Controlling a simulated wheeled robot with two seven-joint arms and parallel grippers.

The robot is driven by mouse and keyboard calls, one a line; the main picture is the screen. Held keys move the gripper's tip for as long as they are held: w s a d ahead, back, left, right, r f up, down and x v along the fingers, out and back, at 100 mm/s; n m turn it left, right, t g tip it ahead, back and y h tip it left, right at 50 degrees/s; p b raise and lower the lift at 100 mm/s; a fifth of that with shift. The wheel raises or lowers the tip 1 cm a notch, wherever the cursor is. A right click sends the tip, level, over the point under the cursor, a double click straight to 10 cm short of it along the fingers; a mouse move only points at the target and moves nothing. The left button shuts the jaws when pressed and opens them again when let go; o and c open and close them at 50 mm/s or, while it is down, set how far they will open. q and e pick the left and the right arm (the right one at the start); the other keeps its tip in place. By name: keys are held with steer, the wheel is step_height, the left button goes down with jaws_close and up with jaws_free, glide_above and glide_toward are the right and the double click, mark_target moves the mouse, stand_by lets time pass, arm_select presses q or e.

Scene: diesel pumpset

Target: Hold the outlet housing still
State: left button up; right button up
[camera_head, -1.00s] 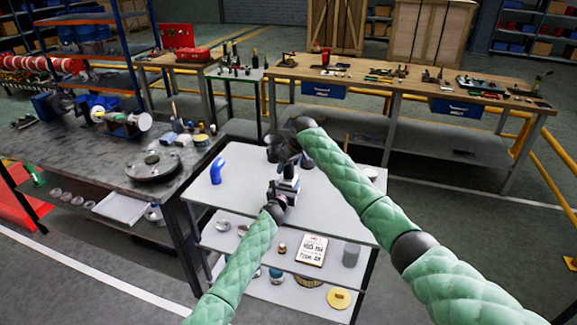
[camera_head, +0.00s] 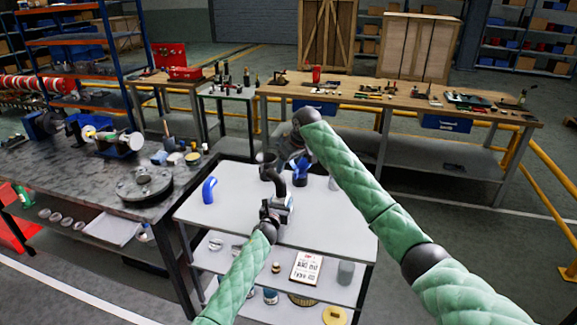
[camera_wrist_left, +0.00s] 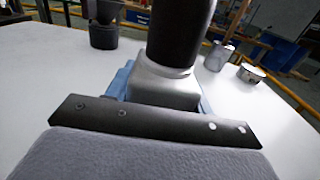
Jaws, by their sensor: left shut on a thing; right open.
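The outlet housing (camera_head: 283,205) is a small grey metal block on the white table. A black curved pipe (camera_head: 278,182) rises from it. In the left wrist view the housing (camera_wrist_left: 165,85) is close up, with the black pipe (camera_wrist_left: 180,35) upright on its round collar. My left gripper (camera_head: 272,212) is shut on the housing; its dark bar hides the housing's lower front. Bluish parts show on both sides of the housing. My right gripper (camera_head: 301,172) is open, behind and right of the pipe and apart from it. Its fingers are small and partly unclear.
A blue elbow (camera_head: 209,190) stands at the table's left. A dark cup (camera_head: 267,160) stands behind the pipe. Grey metal pieces (camera_wrist_left: 219,55) stand to the right in the wrist view. The table's (camera_head: 340,225) right front is clear. A dark workbench (camera_head: 80,185) is on the left.

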arm_select(q)
steer(key=o, duration=1.5)
